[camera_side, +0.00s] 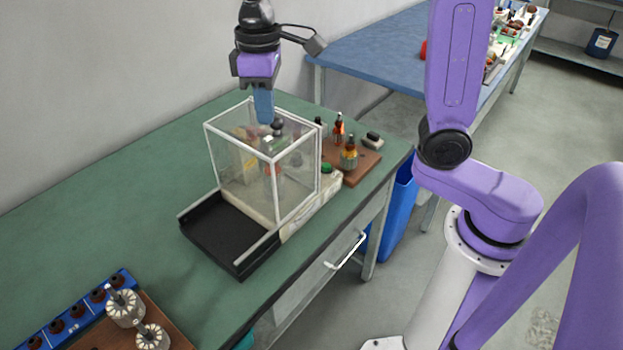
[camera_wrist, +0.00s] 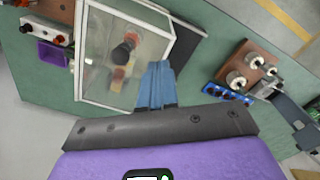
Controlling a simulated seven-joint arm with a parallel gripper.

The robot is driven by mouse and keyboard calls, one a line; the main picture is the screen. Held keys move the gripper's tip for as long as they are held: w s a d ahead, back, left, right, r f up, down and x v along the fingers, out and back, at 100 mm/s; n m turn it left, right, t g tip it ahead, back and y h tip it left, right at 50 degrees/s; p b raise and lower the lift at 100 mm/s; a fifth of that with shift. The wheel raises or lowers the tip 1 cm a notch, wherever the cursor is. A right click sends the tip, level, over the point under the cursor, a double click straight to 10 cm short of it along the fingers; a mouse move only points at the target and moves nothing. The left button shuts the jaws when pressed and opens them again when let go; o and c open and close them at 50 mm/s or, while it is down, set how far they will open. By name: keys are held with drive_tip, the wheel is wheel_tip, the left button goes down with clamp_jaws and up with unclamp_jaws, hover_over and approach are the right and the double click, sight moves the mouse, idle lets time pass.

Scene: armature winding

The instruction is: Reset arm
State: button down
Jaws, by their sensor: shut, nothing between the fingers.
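My gripper (camera_side: 264,106) has blue fingers pointing down, and they are shut with nothing between them. In the side view it hangs over the back part of a clear box with a white frame (camera_side: 272,159), which stands on the green table. In the wrist view the blue fingers (camera_wrist: 156,72) are together, beside the white-framed box (camera_wrist: 86,45). Through the clear panels I see a dark knob and orange-red parts, but their details are blurred.
A black tray (camera_side: 216,236) sits in front of the box. A brown board (camera_side: 343,158) with orange-topped parts is behind it. Metal armatures (camera_side: 125,307) stand on a board at the front left, beside a blue rack (camera_side: 75,322). The green table (camera_side: 110,205) is clear at left.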

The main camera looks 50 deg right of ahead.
drive_tip(key=s+d+f+n, duration=0.2)
drive_tip(key=s+d, duration=0.1)
drive_tip(key=s, duration=0.4)
drive_tip(key=s+d+f+n, duration=0.2)
drive_tip(key=s+d+f, duration=0.1)
drive_tip(key=s, duration=0.5)
drive_tip(key=s+d+f+n, duration=0.1)
drive_tip(key=s+d+f, duration=0.1)
drive_tip(key=s, duration=0.6)
drive_tip(key=shift+s+d+f+n, duration=0.25)
drive_tip(key=shift+d+f+n, duration=0.1)
drive_tip(key=shift+d+n, duration=0.05)
